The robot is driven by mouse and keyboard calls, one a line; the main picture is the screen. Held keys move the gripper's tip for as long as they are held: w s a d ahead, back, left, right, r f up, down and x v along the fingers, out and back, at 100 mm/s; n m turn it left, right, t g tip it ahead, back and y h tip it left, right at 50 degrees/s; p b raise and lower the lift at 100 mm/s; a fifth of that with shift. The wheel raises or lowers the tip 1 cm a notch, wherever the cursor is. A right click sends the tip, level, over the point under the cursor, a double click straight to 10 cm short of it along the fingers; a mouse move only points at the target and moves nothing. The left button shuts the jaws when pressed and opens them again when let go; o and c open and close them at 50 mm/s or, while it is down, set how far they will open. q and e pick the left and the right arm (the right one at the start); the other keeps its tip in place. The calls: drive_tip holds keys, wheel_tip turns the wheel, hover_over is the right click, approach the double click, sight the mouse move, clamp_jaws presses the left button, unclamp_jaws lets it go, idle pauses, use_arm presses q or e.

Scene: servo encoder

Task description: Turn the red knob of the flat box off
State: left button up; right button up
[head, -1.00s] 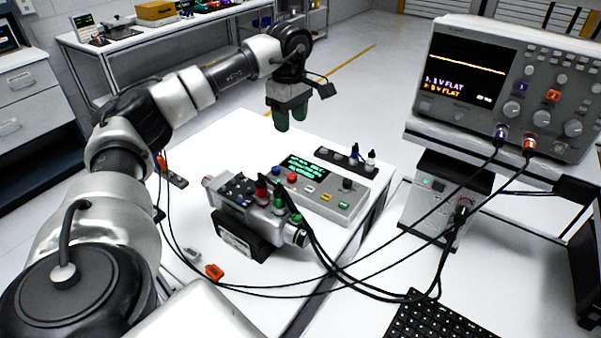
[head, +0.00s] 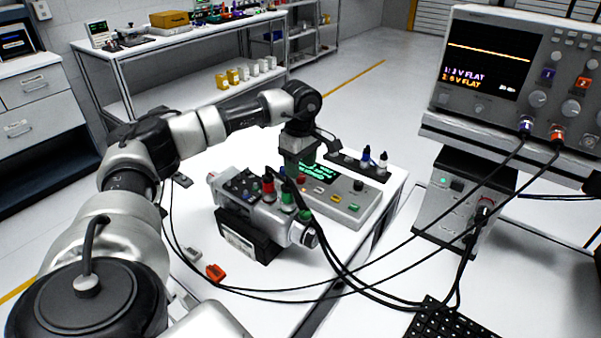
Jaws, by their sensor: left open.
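The flat box (head: 352,205) is a light grey panel with a green-lit display, coloured buttons and a dark knob at its right end. It lies on the white table behind the silver motor. The red knob (head: 301,180) is near the box's left end, just below the display. My right gripper is out of view.
The silver motor (head: 267,217) with red and green plugs stands on a black mount in front of the box. Black cables run from it to the right. A dark strip with bottles (head: 362,165) lies behind the box. An oscilloscope (head: 505,75) stands at right.

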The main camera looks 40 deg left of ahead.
sight(301, 179)
use_arm(q)
drive_tip(key=shift+f, duration=1.5)
drive_tip(key=shift+c, duration=0.3)
drive_tip(key=c, duration=0.9)
